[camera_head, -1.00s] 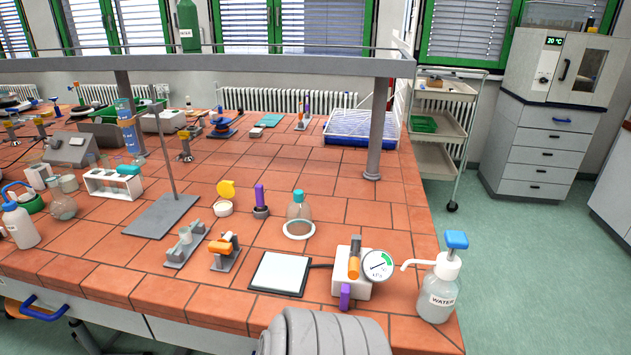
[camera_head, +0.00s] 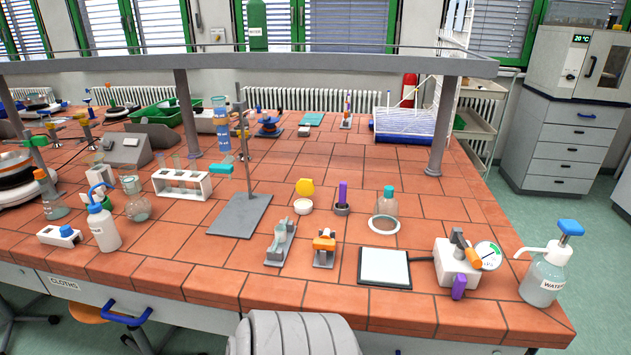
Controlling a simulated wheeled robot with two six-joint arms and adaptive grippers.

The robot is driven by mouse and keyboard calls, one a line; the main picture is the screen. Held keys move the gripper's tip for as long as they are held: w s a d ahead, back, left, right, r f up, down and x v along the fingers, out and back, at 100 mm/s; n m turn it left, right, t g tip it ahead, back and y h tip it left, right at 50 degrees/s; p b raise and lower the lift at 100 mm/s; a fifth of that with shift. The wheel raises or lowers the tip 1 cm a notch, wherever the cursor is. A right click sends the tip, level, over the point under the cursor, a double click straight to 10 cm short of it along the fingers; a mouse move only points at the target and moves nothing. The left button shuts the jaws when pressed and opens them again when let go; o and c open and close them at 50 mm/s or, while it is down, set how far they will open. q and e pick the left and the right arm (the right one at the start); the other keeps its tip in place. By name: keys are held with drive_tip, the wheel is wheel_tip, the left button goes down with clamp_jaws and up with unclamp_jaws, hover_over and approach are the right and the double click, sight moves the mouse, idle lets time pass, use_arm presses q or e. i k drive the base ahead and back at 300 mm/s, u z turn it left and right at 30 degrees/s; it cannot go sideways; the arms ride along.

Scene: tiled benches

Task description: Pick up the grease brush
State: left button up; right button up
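No brush can be told for certain. An upright purple handle (camera_head: 343,193) stands in a small dark round base (camera_head: 342,209) on the tiled bench, and it may be the grease brush. Its lower end is hidden in the base. Left of it is a small white pot (camera_head: 303,206) with a yellow round piece (camera_head: 304,187) just behind it. Neither of my grippers is in view.
A grey stand plate with a rod (camera_head: 240,216) is left of the pot. Two small clamp-like devices (camera_head: 324,248) (camera_head: 281,244), a white flat plate (camera_head: 385,267), a gauge device (camera_head: 458,262) and a water bottle (camera_head: 547,270) line the front. A shelf (camera_head: 330,64) spans above.

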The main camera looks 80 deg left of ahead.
sight(342, 204)
drive_tip(key=u, duration=1.8)
